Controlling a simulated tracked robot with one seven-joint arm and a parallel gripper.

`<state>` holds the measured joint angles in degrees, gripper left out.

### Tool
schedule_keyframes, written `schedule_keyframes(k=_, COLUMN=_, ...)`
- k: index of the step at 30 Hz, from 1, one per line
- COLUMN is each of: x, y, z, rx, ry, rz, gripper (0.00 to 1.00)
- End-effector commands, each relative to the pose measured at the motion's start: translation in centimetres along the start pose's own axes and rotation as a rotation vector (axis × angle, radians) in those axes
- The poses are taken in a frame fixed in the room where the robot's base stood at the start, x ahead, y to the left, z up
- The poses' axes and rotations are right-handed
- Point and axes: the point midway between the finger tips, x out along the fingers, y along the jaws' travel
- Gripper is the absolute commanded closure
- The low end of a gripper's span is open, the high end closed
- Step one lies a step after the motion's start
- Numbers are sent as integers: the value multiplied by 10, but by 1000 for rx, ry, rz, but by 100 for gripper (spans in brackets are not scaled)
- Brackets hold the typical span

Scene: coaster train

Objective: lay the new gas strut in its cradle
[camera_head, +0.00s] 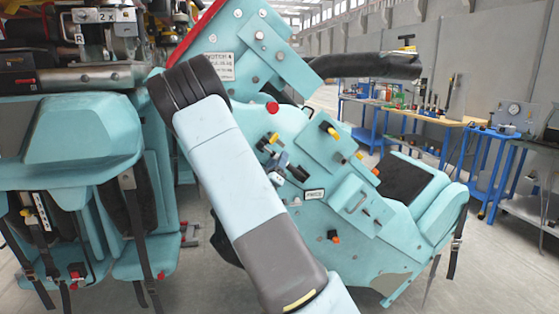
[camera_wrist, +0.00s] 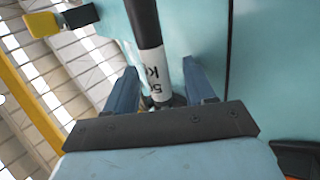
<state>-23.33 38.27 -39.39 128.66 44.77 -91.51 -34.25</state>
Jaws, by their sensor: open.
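In the wrist view my gripper (camera_wrist: 160,66) is open, with one blue finger on each side of a strut (camera_wrist: 154,68). The strut has a black upper part and a white label with partly readable black print. It runs down between the fingers, and its lower end is hidden by the dark bar of my gripper. I see a gap beside the strut at each finger. I cannot tell whether this is the new strut or whether it sits in a cradle. In the head view my arm crosses the middle, and I cannot make out my gripper clearly there.
A teal coaster car side (camera_head: 340,220) with yellow, orange and red knobs stands behind my arm. Teal seats (camera_head: 75,140) with hanging black straps are at left. A workbench (camera_head: 425,117) with tools stands at back right. The floor between car and bench is clear.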

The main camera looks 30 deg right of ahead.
Motion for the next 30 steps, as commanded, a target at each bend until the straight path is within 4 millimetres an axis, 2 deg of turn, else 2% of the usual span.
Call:
schedule_keyframes(k=12, x=-80, y=1, z=0, rx=-3, ry=0, rz=1, gripper=41)
schedule_keyframes(k=18, x=-111, y=2, z=1, rx=-3, ry=0, rz=4, gripper=41)
schedule_keyframes(k=24, x=-124, y=3, z=0, rx=-2, ry=1, rz=7, gripper=41)
schedule_keyframes(k=30, x=-126, y=3, z=1, rx=-3, ry=0, rz=8, gripper=41)
